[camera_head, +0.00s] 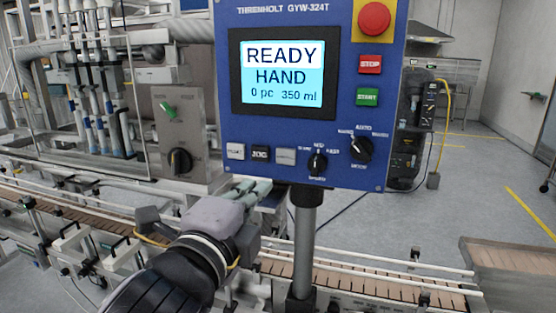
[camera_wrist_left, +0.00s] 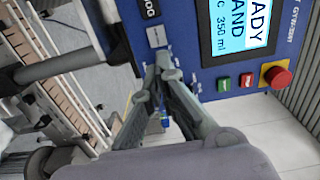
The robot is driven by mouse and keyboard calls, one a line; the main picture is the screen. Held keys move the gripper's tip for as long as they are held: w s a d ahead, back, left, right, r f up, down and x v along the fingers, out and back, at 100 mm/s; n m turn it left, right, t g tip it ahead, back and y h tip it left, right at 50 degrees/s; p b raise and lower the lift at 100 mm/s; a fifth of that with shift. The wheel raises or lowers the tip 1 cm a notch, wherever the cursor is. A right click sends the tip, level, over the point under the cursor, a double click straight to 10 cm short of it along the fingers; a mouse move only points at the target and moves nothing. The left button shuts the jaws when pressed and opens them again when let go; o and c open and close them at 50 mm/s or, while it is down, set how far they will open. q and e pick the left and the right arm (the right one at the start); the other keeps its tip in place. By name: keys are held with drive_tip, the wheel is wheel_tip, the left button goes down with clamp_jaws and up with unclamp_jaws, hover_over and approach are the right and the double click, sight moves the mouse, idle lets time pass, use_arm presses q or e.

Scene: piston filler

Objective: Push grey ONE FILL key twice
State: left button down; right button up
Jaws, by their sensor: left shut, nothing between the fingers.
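The blue control panel (camera_head: 225,100) carries a row of three keys under its screen. The grey key (camera_head: 285,155) at the right of this row has lettering too small to read; it also shows in the left wrist view (camera_wrist_left: 157,36). Left of it are a black JOG key (camera_head: 260,153) and a pale key (camera_head: 235,151). The screen (camera_head: 282,75) reads READY, HAND, 0 pc, 350 ml. My left gripper (camera_head: 258,187) is shut and empty, just below the key row. In the left wrist view its fingertips (camera_wrist_left: 166,66) appear close to the grey key; contact cannot be told.
Two rotary knobs (camera_head: 318,162) (camera_head: 361,148) sit right of the keys. The red STOP key (camera_head: 370,64), green START key (camera_head: 367,97) and red mushroom button (camera_head: 374,18) are higher up. A grey post (camera_head: 304,240) supports the panel above a slatted conveyor (camera_head: 370,289).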

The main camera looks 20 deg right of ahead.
sight(285, 154)
use_arm(q)
drive_tip(key=p+x, duration=0.4)
drive_tip(key=x, duration=0.8)
drive_tip(key=shift+w+d+r, duration=0.1)
drive_tip(key=shift+w+d, duration=0.1)
drive_tip(key=shift+w+d+p, duration=0.35)
drive_tip(key=shift+w+d, duration=0.05)
drive_tip(key=shift+w, duration=0.2)
